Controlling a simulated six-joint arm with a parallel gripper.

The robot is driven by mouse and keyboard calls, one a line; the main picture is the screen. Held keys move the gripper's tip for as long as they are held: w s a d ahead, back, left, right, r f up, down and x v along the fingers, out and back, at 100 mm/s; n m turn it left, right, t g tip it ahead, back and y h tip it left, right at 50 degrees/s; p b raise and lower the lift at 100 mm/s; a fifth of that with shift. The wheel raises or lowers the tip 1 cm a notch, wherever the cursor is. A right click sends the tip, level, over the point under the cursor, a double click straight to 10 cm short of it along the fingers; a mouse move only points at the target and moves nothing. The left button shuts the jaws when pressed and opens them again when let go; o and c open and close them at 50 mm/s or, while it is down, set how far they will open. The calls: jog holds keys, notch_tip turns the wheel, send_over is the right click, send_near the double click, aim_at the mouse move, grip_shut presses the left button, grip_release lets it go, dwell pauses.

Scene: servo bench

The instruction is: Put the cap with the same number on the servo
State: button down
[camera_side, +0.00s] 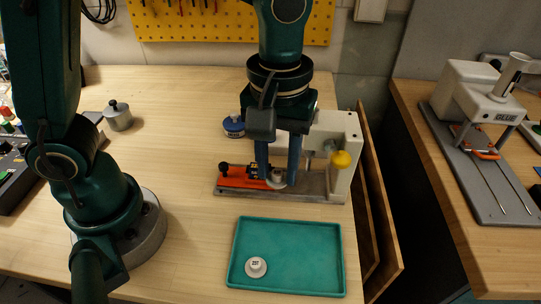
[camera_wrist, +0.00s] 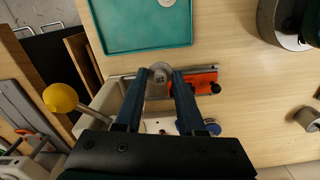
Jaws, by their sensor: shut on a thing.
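My gripper (camera_side: 278,182) points down over the orange fixture (camera_side: 240,178) on the grey bed of the bench press. In the wrist view its two dark blue fingers (camera_wrist: 159,73) are shut on a pale grey round cap (camera_wrist: 160,69); its dark marking is too small to read. The cap is low, close to the right end of the fixture; I cannot tell whether it touches the servo. The servo (camera_side: 252,171) seems to be the small dark blue body in the fixture, partly hidden by the fingers. Another pale cap (camera_side: 256,264), marked like "25T", lies in the teal tray.
The teal tray (camera_side: 300,272) lies in front of the fixture, mostly empty. The press (camera_side: 340,135) with a yellow knob (camera_side: 341,159) stands close to the right of my gripper. A blue tin (camera_side: 234,127) is behind, and a metal pot (camera_side: 118,116) stands far left.

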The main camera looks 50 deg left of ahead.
jog(key=shift+w+a+r, duration=0.2)
jog(key=shift+a+r, duration=0.05)
jog(key=shift+a, duration=0.15)
jog(key=shift+w+a+r+n, duration=0.1)
jog(key=shift+w+a+n, duration=0.15)
jog(key=shift+n, duration=0.15)
jog(key=w+a+n, duration=0.1)
jog(key=a, duration=0.1)
jog(key=w+a+n, duration=0.1)
jog(key=a+n, duration=0.1)
jog(key=w+a+n, duration=0.1)
jog(key=a, duration=0.1)
jog(key=shift+a+f, duration=0.1)
jog(key=shift+f, duration=2.35)
jog(key=shift+f, duration=0.55)
dwell(0.6)
jog(key=shift+c, duration=2.2)
grip_release()
jog(key=shift+r, duration=0.1)
